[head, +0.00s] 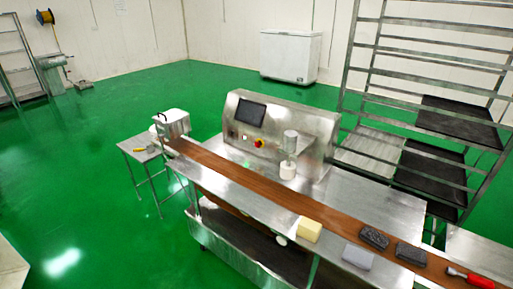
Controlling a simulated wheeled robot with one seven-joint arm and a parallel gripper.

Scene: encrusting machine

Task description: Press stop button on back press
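A steel encrusting machine (281,117) stands behind the conveyor in the middle of the head view. Its sloped front has a dark screen (250,112). Below and right of the screen is a red knob on a yellow base (259,142), which looks like the stop button. Small controls left of it are too small to read. Nothing touches the red knob. I cannot tell from this view whether this machine is the one called the back press. My gripper is not in view.
A brown conveyor belt (240,178) runs along the machine's front. A yellow block (308,230), grey blocks (374,238) and a red-handled tool (470,278) lie along it. A small table (140,147) stands left, a tall rack (421,113) right. The green floor at left is open.

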